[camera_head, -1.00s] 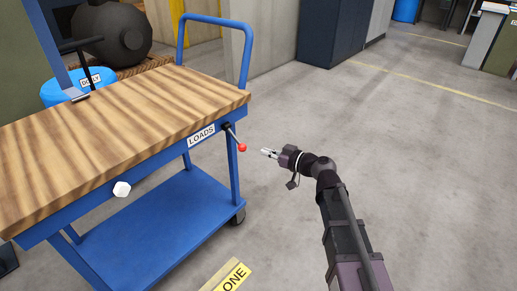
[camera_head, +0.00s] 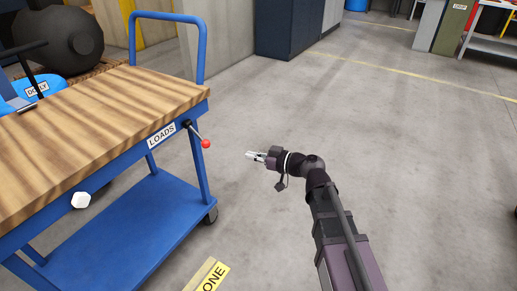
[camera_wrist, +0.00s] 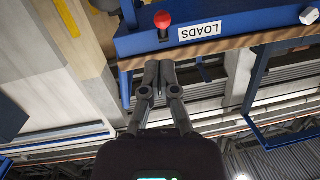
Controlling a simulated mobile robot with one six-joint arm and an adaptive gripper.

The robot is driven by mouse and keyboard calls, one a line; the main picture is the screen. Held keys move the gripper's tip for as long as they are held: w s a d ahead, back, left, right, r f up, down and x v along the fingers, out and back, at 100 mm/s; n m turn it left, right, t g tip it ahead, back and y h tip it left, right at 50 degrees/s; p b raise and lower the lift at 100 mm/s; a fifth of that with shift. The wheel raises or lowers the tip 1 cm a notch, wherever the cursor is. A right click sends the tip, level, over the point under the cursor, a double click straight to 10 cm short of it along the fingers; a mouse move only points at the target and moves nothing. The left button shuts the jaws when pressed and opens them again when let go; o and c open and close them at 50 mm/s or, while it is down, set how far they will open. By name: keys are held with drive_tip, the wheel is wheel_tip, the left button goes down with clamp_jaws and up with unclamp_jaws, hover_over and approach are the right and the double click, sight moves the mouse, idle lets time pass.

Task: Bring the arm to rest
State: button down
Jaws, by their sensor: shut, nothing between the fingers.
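My gripper (camera_head: 256,156) is at the end of my arm, in the middle of the body camera view. It is shut and empty, held over open floor to the right of the blue cart. In the wrist view my gripper (camera_wrist: 160,72) shows its two fingers together, pointing toward the cart's edge. A lever with a red ball knob (camera_head: 206,143) sticks out from the cart's side, a short way left of the fingertips and apart from them in the body camera view. The knob also shows in the wrist view (camera_wrist: 162,19), beyond the fingertips.
The blue cart (camera_head: 120,230) has a wooden top (camera_head: 90,125), a LOADS label (camera_head: 161,136) and a white knob (camera_head: 81,200). A yellow floor sign (camera_head: 212,278) lies at the bottom. Dark cabinets (camera_head: 290,25) stand behind. The floor (camera_head: 400,130) to the right is clear.

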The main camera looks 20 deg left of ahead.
drive_tip(key=shift+d, duration=0.1)
drive_tip(key=w+d+f+m+t+h+p, duration=0.1)
drive_tip(key=d+f+m+h, duration=0.15)
drive_tip(key=d, duration=0.45)
drive_tip(key=w+d+f+m+h+p, duration=0.1)
drive_tip(key=d+f+m+h, duration=0.15)
drive_tip(key=d, duration=0.45)
drive_tip(key=s+d+f+m+h+p, duration=0.2)
drive_tip(key=d+m+h, duration=0.4)
drive_tip(key=d, duration=1.1)
drive_tip(key=s+d+f+m+h+p, duration=0.25)
drive_tip(key=d+m+h, duration=0.35)
drive_tip(key=d, duration=1)
wheel_tip(320, 180, up, 37)
drive_tip(key=w+p, duration=0.1)
drive_tip(key=p, duration=3.6)
drive_tip(key=shift+g, duration=0.4)
drive_tip(key=shift+d, duration=0.1)
